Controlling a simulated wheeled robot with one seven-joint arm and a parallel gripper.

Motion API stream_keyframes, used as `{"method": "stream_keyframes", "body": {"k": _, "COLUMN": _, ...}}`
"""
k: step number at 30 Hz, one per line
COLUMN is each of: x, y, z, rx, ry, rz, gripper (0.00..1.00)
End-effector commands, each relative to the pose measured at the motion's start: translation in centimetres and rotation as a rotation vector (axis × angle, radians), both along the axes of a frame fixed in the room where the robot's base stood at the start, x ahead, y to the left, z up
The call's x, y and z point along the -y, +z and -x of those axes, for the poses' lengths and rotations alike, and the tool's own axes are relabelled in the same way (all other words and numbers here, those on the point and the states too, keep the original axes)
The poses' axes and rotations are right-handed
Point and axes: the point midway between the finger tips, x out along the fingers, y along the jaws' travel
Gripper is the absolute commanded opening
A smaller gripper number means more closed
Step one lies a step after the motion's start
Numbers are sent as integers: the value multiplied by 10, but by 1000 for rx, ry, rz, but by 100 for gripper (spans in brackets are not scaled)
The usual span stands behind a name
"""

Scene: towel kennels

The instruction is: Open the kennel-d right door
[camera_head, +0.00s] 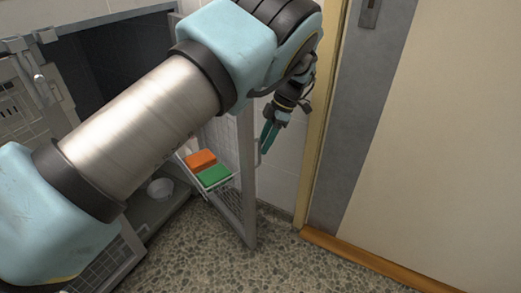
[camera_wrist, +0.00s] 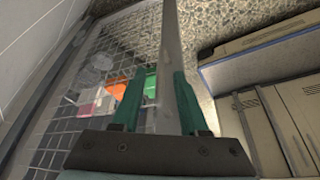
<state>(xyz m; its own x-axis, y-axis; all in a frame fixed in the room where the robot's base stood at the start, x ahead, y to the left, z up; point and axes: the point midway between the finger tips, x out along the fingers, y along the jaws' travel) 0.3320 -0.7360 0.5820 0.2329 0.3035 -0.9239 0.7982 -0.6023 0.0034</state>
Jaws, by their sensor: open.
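The kennel door (camera_head: 248,205) is a grey metal frame with a mesh panel. It stands swung wide out from the kennel opening (camera_head: 105,65), on the opening's right side. No label shows to confirm it is kennel-d. My gripper (camera_head: 267,138) has green fingers, is open, and is beside the door's outer face. In the wrist view, the door's grey edge bar (camera_wrist: 171,60) runs between the spread fingers of my gripper (camera_wrist: 158,88). I cannot tell how deep it sits. The mesh (camera_wrist: 65,125) lies to the left. My arm hides part of the kennel.
Orange (camera_head: 201,159) and green (camera_head: 214,175) folded items lie on a white rack behind the door. A bowl (camera_head: 160,188) is inside the kennel. A wall and a cream door (camera_head: 440,130) stand close on the right. The speckled floor (camera_head: 290,262) is clear in front.

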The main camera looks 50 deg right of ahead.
Motion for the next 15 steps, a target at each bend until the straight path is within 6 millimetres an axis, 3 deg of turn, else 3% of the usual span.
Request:
{"method": "stream_keyframes", "body": {"k": 6, "x": 13, "y": 40, "z": 10, "rx": 0, "ry": 1, "rz": 2, "gripper": 43}}
{"method": "stream_keyframes", "body": {"k": 15, "x": 20, "y": 62, "z": 15, "rx": 0, "ry": 1, "rz": 0, "gripper": 43}}
